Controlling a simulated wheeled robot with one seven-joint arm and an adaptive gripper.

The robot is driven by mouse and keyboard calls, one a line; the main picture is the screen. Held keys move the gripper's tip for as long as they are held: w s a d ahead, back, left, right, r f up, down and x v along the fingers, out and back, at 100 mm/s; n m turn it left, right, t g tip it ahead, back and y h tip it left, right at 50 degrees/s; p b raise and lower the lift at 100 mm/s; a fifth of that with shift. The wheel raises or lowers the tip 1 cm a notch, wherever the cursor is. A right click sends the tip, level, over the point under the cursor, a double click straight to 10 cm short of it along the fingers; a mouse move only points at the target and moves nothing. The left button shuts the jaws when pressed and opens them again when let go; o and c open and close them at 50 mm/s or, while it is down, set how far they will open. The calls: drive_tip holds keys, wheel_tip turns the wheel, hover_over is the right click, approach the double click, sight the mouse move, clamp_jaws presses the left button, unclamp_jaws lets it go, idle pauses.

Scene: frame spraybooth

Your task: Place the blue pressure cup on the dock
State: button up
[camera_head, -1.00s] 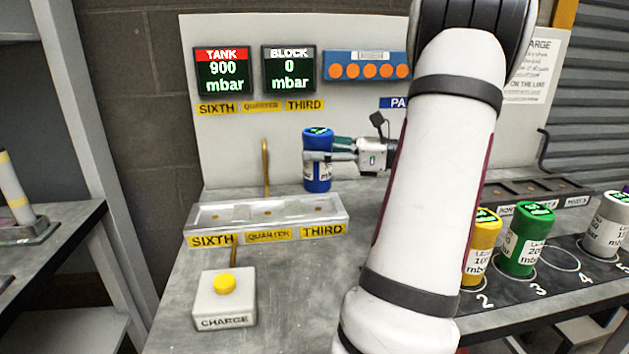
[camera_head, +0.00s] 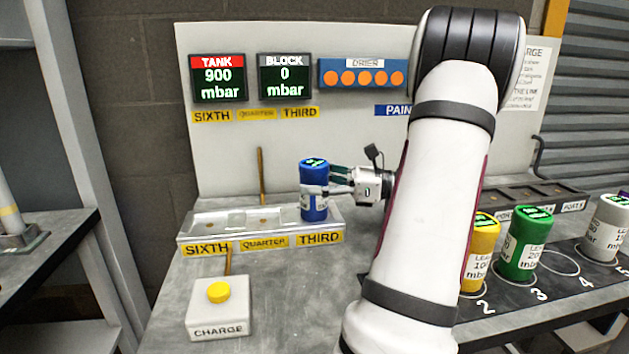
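The blue pressure cup (camera_head: 313,178) is upright, with a green display on its top. My gripper (camera_head: 318,190) reaches it from the right and is shut around its body. The cup is at the right end of the silver dock (camera_head: 190,238), over the seat behind the THIRD label (camera_head: 319,238). Its base overlaps the dock's top; I cannot tell whether it touches the seat or hangs just above it. The SIXTH and QUARTER seats to the left are empty.
A charge box (camera_head: 218,310) with a yellow button stands in front of the dock. A yellow cup (camera_head: 477,250), a green cup (camera_head: 523,245) and a grey cup (camera_head: 605,230) stand on the right-hand rack. The screens read TANK 900 mbar (camera_head: 218,78) and BLOCK 0 mbar (camera_head: 285,76).

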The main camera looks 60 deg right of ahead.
drive_tip(key=shift+r, duration=0.15)
drive_tip(key=p+v, duration=0.2)
drive_tip(key=v, duration=1)
idle(0.5)
